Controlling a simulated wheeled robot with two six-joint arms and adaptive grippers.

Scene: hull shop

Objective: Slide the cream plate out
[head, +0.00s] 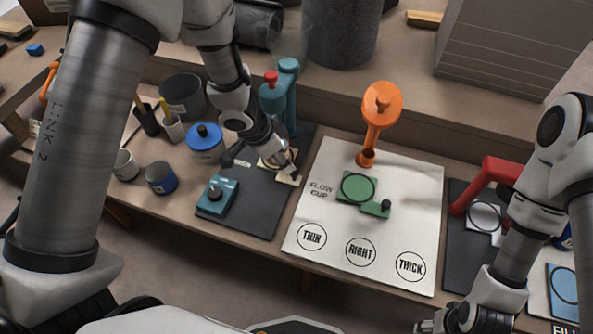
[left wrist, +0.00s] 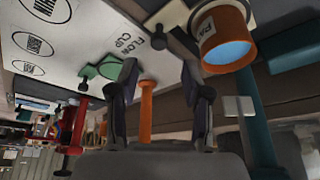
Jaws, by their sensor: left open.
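The cream plate (head: 290,181) sits by the teal stand on the dark mat, partly hidden by my left gripper (head: 283,165). In the left wrist view the cream plate (left wrist: 172,20) shows at the top with a dark knob (left wrist: 158,41). An orange cup (left wrist: 228,38) with a pale blue round face is against that plate. My left gripper (left wrist: 160,105) is open, its fingers apart and empty, with the knob beyond them. I see no contact with the plate. My right gripper (head: 438,325) is at the bottom edge, partly cut off.
The teal stand (head: 289,90) rises behind the plate. A teal device (head: 217,195), a blue-lidded pot (head: 205,139) and cups stand left. Right are a white sheet (head: 325,215) with a green plate (head: 358,186), an orange stand (head: 375,125) and a red stand (head: 485,182).

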